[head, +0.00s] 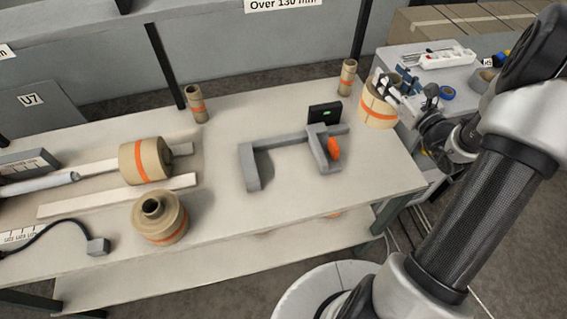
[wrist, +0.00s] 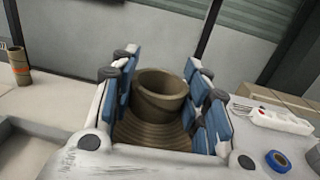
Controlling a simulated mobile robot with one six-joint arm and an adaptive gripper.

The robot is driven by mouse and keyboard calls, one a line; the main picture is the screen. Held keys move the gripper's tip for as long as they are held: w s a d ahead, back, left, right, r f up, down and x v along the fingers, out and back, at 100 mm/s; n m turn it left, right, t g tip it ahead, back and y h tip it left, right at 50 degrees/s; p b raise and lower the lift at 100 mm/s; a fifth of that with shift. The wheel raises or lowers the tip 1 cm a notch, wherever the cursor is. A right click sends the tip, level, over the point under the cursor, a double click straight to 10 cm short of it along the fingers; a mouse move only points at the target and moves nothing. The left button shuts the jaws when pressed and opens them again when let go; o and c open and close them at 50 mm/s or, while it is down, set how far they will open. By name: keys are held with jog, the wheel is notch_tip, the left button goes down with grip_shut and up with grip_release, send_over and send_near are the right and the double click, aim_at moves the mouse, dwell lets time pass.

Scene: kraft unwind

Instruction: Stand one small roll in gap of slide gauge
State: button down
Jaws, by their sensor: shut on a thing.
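My gripper (head: 384,92) is shut on a brown kraft roll (head: 377,112) with an orange band, at the table's right back corner. In the wrist view the roll (wrist: 160,101) sits between the blue finger pads, its hollow core standing up above the wound layers. I cannot tell whether its base touches the table. The grey slide gauge (head: 282,141) lies mid-table, left of my gripper, with two upright jaws, an orange knob (head: 334,148) and a black display (head: 325,113) with a green light. The gap between its jaws is empty.
Another roll (head: 160,217) stands at the front left; one lies on its side (head: 145,160) across pale rails. Slim banded tubes stand at the back (head: 197,104) and nearer the gauge (head: 347,77). A side table (head: 420,80) with a power strip (head: 446,59) is at right.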

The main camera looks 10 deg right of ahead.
jog(key=a+n+g+y, duration=0.2)
jog(key=a+n+y, duration=0.25)
jog(key=a, duration=2.25)
notch_tip(320, 180, down, 20)
jog(key=b, duration=0.5)
jog(key=shift+r+m+y, duration=0.2)
jog(key=shift+m+y, duration=0.25)
jog(key=shift+s+f, duration=0.1)
jog(key=shift+f+b, duration=0.15)
jog(key=shift+b, duration=0.25)
jog(key=c, duration=0.9)
grip_release()
